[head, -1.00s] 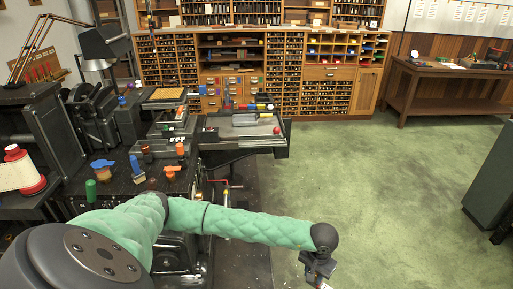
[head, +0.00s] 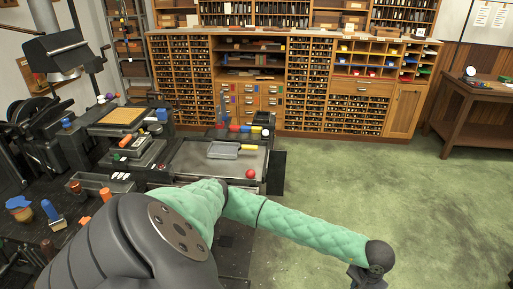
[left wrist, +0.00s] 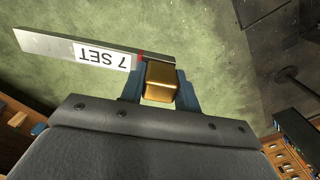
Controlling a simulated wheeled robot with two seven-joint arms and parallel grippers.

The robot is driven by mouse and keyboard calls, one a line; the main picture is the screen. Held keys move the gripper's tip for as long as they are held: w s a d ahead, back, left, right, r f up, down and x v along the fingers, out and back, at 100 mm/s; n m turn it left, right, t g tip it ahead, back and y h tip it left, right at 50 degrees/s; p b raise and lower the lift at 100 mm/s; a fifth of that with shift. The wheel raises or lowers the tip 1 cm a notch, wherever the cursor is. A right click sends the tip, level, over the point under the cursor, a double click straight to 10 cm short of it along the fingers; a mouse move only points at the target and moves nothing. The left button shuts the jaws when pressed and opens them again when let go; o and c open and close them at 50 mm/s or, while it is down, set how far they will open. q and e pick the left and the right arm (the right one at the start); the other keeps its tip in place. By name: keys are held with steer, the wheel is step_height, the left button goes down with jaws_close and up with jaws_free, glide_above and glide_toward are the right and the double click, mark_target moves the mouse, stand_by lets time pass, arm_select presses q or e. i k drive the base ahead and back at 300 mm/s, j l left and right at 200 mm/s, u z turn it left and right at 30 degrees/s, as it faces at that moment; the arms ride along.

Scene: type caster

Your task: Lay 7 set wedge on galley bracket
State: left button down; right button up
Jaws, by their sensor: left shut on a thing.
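The 7 set wedge (left wrist: 45,42) is a long silver bar with a white "7 SET" label, upside down in the left wrist view, and a red band near its gold block (left wrist: 160,82). My left gripper (left wrist: 160,92) is shut on that block between its blue fingers, holding the wedge above the green floor. In the head view my left gripper (head: 368,280) is at the bottom right, mostly cut off, well right of the workbench. I cannot clearly pick out the galley bracket. A flat metal bed (head: 195,172) on the bench holds a grey tray (head: 237,150). My right gripper is out of view.
A red ball-shaped knob (head: 250,174) stands at the bed's front edge. Black machinery and tools crowd the left side. A wooden cabinet (head: 345,123) spans the back. A wooden table (head: 482,95) stands at the right. The green floor between is clear.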

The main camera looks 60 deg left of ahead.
mark_target(213, 168)
steer(key=i+u, duration=0.2)
steer(key=i, duration=0.3)
steer(key=i+u, duration=0.2)
steer(key=i, duration=0.25)
steer(key=i+l+u, duration=0.2)
steer(key=i, duration=0.25)
steer(key=u, duration=1.2)
